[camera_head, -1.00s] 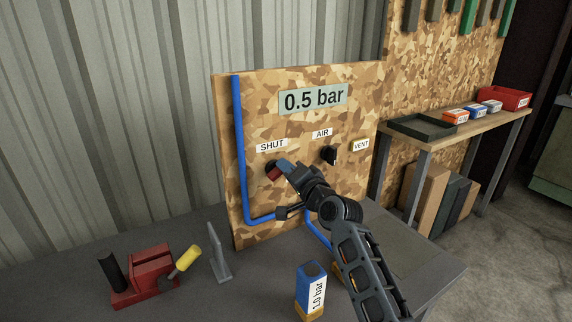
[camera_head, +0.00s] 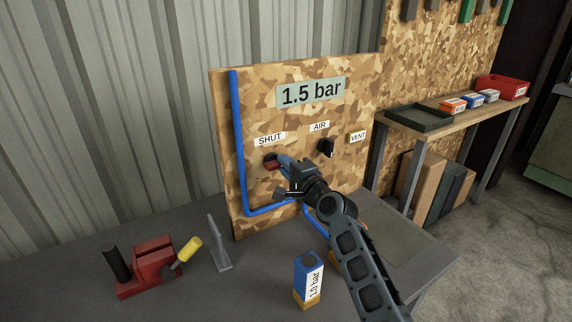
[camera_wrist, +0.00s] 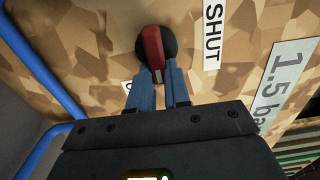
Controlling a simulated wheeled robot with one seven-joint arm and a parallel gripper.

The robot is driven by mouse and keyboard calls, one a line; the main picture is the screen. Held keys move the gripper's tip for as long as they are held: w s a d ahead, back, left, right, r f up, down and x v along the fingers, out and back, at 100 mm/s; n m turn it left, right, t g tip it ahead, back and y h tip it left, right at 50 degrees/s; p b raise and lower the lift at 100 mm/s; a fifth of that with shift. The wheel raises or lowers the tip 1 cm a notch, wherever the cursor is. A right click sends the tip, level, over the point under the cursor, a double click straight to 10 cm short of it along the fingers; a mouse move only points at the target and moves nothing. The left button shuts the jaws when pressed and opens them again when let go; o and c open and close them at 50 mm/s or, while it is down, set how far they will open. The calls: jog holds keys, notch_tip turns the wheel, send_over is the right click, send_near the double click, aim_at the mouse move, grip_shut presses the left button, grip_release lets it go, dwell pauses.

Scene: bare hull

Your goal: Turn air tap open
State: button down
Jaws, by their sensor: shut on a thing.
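The air tap is a red handle (camera_head: 271,166) on a black round base, below the SHUT label (camera_head: 270,139) on the chipboard panel (camera_head: 350,98). My gripper (camera_head: 279,162) reaches it from the right. In the wrist view the blue fingers (camera_wrist: 160,75) are closed on the end of the red handle (camera_wrist: 153,48), one on each side. Another label (camera_wrist: 127,87) is mostly hidden behind a finger. The display (camera_head: 311,92) reads 1.5 bar. A black AIR knob (camera_head: 327,147) sits to the right, with a VENT label (camera_head: 358,136) beyond it.
A blue hose (camera_head: 238,150) runs down the panel's left side. A blue block (camera_head: 308,271) marked 1.0 bar stands on the bench below my arm. A red vise (camera_head: 152,263) and a grey bracket (camera_head: 219,244) are at left. Shelf (camera_head: 450,122) at right holds trays and small boxes.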

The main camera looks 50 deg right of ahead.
jog(key=shift+r, duration=0.1)
jog(key=c, duration=1.1)
grip_release()
jog(key=v, duration=0.7)
jog(key=shift+s+a+b, duration=0.1)
jog(key=shift+s+b, duration=0.25)
